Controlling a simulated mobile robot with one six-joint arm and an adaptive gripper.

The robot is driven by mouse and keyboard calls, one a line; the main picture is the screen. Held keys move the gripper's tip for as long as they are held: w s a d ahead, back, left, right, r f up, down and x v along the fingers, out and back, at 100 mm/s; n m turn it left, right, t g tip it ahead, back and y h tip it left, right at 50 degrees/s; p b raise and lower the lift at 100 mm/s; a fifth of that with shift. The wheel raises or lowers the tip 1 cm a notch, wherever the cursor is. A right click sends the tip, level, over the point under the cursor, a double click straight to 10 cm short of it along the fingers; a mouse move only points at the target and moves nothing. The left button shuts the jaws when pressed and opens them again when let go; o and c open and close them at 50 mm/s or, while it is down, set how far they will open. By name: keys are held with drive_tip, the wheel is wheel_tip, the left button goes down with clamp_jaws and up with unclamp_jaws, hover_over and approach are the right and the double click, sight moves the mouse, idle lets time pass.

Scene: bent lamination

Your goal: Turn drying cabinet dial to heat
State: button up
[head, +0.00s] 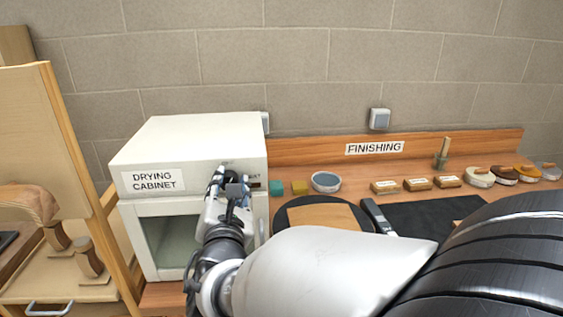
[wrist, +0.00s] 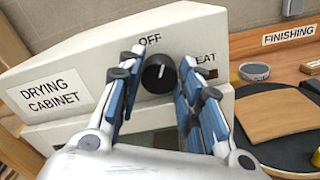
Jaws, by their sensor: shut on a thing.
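The drying cabinet (head: 190,140) is a white box with a dark window, standing at the left of the bench. Its black round dial (wrist: 158,75) sits on the front panel in the wrist view, under the word OFF and left of the partly covered word HEAT. A small pale mark shows on the dial; its exact pointing is hard to tell. My gripper (wrist: 161,62) has its blue-padded fingers on both sides of the dial, shut on it. In the head view my gripper (head: 236,183) is at the panel's right part and hides the dial.
Several small blocks and round pads stand farther right. A wooden easel (head: 45,160) is close on the left.

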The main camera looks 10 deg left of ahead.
idle(0.4)
drive_tip(key=o, duration=1.1)
drive_tip(key=shift+c, duration=0.2)
drive_tip(key=v, duration=1.2)
